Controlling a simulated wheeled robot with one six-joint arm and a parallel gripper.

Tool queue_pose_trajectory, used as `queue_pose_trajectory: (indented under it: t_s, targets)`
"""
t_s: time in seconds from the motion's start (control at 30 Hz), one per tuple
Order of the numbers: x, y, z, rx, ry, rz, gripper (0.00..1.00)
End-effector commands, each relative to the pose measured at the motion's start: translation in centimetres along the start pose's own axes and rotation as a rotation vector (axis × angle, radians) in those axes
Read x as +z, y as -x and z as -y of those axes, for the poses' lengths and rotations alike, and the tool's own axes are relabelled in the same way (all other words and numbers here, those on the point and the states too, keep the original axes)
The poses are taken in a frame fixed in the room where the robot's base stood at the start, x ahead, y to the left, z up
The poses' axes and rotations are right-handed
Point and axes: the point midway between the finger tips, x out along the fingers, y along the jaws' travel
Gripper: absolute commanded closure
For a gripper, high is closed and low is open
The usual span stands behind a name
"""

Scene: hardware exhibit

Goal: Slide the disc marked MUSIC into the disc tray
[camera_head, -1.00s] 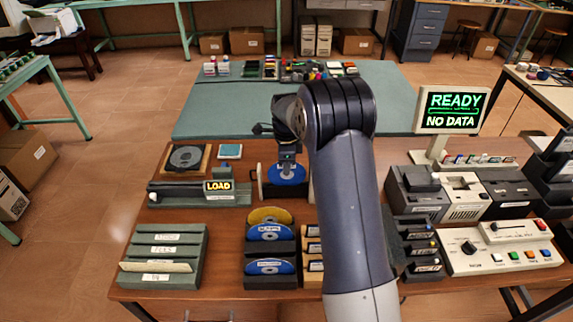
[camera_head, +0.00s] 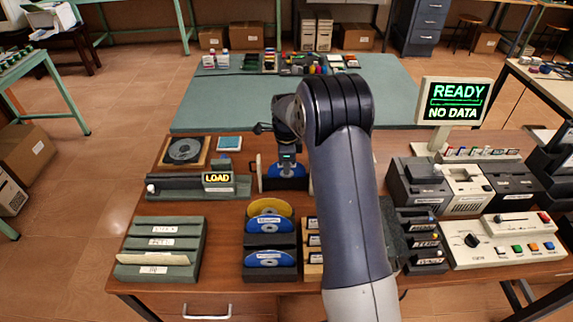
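My gripper (camera_head: 287,160) points down at the upper edge of an upright blue disc (camera_head: 286,171) and appears shut on it. The disc stands between the white side posts of a dark holder (camera_head: 284,184), with its lower edge in or just behind the holder's front. I cannot read that disc's label, so I cannot tell if it says MUSIC. A dark rack (camera_head: 271,272) in front holds a gold disc (camera_head: 270,207) and blue discs (camera_head: 268,225) with labels too small to read.
A dark bar with a LOAD sign (camera_head: 217,179) lies left of the holder. A green slotted rack (camera_head: 160,244) stands at front left. My arm hides the table's middle. A sign (camera_head: 455,102) reads READY, NO DATA. A control panel (camera_head: 505,243) is at right.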

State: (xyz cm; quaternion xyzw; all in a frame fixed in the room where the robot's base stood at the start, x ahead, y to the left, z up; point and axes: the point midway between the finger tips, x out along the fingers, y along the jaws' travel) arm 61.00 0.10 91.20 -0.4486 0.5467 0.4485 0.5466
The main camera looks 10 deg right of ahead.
Motion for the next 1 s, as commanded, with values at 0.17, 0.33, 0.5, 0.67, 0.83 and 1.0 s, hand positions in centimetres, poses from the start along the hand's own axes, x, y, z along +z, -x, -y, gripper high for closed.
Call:
queue_pose_trajectory:
  t_s: [0.17,0.33,0.5,0.67,0.83,1.0]
  targets:
    - [0.0,0.0,0.0,0.000,0.000,0.000,0.96]
    - [0.0,0.0,0.0,0.000,0.000,0.000,0.82]
    - [0.0,0.0,0.0,0.000,0.000,0.000,0.73]
    - [0.0,0.0,0.0,0.000,0.000,0.000,0.73]
    - [0.0,0.9,0.0,0.000,0.000,0.000,0.73]
    - [0.0,2.7,0.0,-0.001,0.000,0.000,0.73]
